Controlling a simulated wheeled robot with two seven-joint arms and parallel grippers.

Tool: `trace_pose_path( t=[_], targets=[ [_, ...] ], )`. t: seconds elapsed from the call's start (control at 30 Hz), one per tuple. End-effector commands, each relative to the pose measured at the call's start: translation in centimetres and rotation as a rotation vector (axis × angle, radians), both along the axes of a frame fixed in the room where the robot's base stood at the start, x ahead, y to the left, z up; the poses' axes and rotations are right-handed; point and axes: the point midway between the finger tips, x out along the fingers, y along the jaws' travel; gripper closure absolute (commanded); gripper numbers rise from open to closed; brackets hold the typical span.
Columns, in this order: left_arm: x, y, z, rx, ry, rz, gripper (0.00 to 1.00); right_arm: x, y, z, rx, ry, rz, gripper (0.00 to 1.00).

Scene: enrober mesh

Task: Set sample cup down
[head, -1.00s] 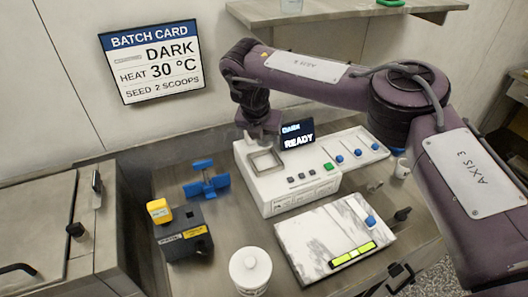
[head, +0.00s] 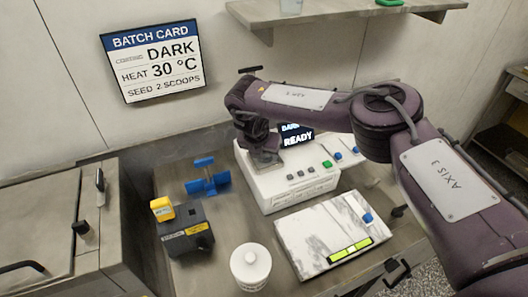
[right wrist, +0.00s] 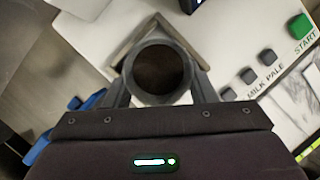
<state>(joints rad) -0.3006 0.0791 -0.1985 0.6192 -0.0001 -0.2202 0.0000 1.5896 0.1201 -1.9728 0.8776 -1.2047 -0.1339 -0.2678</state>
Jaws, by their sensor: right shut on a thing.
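My right gripper (head: 264,158) is over the left end of a white tester box (head: 298,188) with a lit READY screen (head: 297,137). In the right wrist view, its fingers (right wrist: 160,75) are shut on a round grey sample cup (right wrist: 134,82) with dark brown contents. The cup appears upright, over or within the square metal frame (right wrist: 203,48) on the box top. Whether its base touches the box cannot be told. The cup is hidden in the head view. My left gripper is not in view.
A marble slab (head: 318,232) with a yellow-green level lies in front of the box. A white lidded jar (head: 250,268), a dark block with a yellow top (head: 186,232) and a blue stand (head: 206,180) stand left. A batch card (head: 153,60) hangs behind.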

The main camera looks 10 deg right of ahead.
Motion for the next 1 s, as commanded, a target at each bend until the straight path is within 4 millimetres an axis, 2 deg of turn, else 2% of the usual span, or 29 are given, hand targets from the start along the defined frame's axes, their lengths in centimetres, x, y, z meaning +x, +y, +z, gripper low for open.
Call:
trace_pose_path(
  t=[0.27, 0.3, 0.47, 0.67, 0.83, 0.9, 1.0],
  targets=[
    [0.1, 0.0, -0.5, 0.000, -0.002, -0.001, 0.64, 0.0, 0.0, -0.6, 0.001, -0.001, -0.001, 0.77],
    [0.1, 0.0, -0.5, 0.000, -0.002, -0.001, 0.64, 0.0, 0.0, -0.6, 0.000, 0.000, -0.001, 0.48],
    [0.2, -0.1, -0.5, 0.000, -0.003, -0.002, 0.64, 0.0, 0.0, -0.6, 0.001, -0.001, -0.001, 0.28],
    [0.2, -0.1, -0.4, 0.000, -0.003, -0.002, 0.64, 0.0, 0.1, -0.5, 0.002, -0.001, 0.000, 0.28],
    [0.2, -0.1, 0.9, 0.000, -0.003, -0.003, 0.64, 0.1, 0.1, 1.2, 0.001, -0.003, 0.002, 0.28],
    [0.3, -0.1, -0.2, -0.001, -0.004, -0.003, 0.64, -0.2, 0.4, 1.6, 0.004, -0.003, 0.003, 0.28],
    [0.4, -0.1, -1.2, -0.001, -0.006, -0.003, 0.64, -1.0, 0.9, 3.5, 0.005, -0.004, 0.004, 0.28]
  ],
)
